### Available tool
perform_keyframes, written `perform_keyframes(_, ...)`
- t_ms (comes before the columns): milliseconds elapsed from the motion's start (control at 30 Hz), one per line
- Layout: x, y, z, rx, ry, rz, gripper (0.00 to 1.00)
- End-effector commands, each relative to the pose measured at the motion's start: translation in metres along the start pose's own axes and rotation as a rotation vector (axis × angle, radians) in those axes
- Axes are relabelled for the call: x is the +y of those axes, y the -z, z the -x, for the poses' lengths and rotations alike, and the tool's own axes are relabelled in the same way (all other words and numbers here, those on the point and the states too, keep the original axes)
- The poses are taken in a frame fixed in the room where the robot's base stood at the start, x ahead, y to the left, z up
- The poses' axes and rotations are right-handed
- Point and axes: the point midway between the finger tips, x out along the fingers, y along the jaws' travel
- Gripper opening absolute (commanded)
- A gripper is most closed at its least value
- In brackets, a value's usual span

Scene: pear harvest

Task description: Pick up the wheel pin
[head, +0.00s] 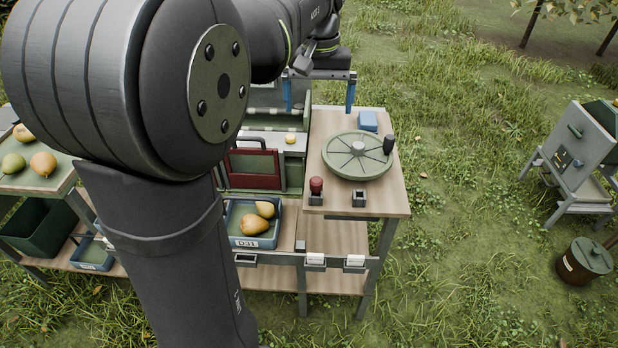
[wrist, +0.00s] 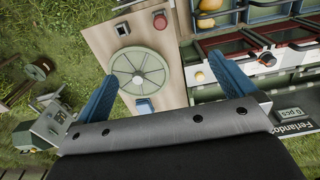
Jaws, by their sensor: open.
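A red-topped pin (head: 316,184), which looks like the wheel pin, stands upright in a small holder at the table's front left corner. Its red top also shows in the wrist view (wrist: 160,20), above and right of the wheel. The round green wheel (head: 345,168) lies on the wooden table, with a dark upright knob (head: 389,144) at its right edge. My gripper (head: 319,96) is open and empty above the back of the table, with its two blue fingers wide apart. The wheel (wrist: 120,70) is seen between and beyond the fingers in the wrist view.
An empty-looking small holder (head: 359,198) stands right of the pin. A blue block (head: 368,121) lies behind the wheel. A red-framed box (head: 252,166) stands close left of the table. A blue crate (head: 240,240) holds pears below.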

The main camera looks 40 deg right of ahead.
Motion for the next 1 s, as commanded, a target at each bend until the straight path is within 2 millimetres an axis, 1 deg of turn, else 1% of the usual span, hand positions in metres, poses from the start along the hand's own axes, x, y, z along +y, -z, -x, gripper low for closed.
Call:
perform_keyframes(100, 0.000, 0.000, 0.004, -0.001, 0.000, 0.000, 1.00)
perform_keyframes(300, 0.000, 0.000, 0.004, -0.001, 0.000, 0.000, 1.00)
perform_keyframes(467, 0.000, 0.000, 0.004, -0.001, 0.000, 0.000, 0.69)
perform_keyframes(500, 0.000, 0.000, 0.004, -0.001, 0.000, 0.000, 0.61)
perform_keyframes(533, 0.000, 0.000, 0.004, -0.001, 0.000, 0.000, 0.57)
perform_keyframes(767, 0.000, 0.000, 0.004, -0.001, 0.000, 0.000, 0.57)
perform_keyframes(867, 0.000, 0.000, 0.001, -0.001, 0.000, -0.027, 0.57)
perform_keyframes(967, 0.000, 0.002, -0.008, -0.003, 0.000, -0.127, 0.57)
perform_keyframes(1000, 0.000, 0.003, -0.014, -0.004, 0.000, -0.186, 0.57)
